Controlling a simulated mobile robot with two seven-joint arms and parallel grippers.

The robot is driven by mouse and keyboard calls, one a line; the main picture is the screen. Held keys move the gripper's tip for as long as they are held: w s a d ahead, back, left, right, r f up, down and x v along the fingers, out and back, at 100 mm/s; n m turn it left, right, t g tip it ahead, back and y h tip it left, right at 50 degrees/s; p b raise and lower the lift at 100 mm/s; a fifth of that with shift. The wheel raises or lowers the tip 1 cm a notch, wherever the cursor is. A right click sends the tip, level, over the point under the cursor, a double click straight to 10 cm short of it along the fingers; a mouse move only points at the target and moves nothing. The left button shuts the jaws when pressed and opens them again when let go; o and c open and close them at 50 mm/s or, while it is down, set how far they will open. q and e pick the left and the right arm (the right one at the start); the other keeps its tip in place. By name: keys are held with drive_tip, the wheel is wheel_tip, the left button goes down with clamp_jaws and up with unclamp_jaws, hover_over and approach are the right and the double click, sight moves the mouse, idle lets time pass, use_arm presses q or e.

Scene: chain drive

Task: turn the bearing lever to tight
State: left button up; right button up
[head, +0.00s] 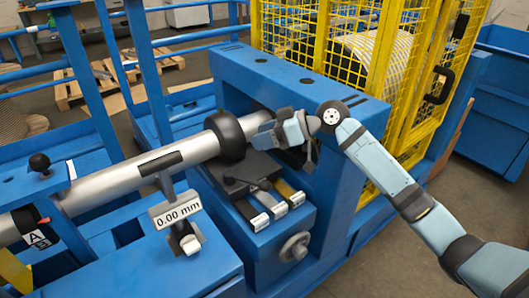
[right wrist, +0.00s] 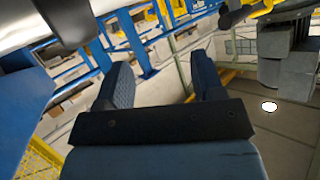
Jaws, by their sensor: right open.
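A short dark lever with a round black knob (head: 229,181) lies across the dark block (head: 252,168) under the shaft; I cannot tell for certain that it is the bearing lever, and no tight mark is readable. Another black ball knob (head: 39,162) stands on the blue frame at the far left. My right gripper (head: 264,133) is beside the black collar (head: 229,137) on the grey shaft (head: 120,182), above and right of the dark lever. In the right wrist view its fingers (right wrist: 163,78) are apart with nothing between them. My left gripper is not in view.
A display (head: 176,210) reads 0.00 mm in front of the shaft. Several tagged bars (head: 270,203) and a handwheel (head: 295,247) sit below the dark block. The blue housing (head: 300,82) and yellow cage (head: 412,95) stand close behind my right arm. Open floor lies at right.

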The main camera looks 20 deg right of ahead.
drive_tip(key=shift+r, duration=1.85)
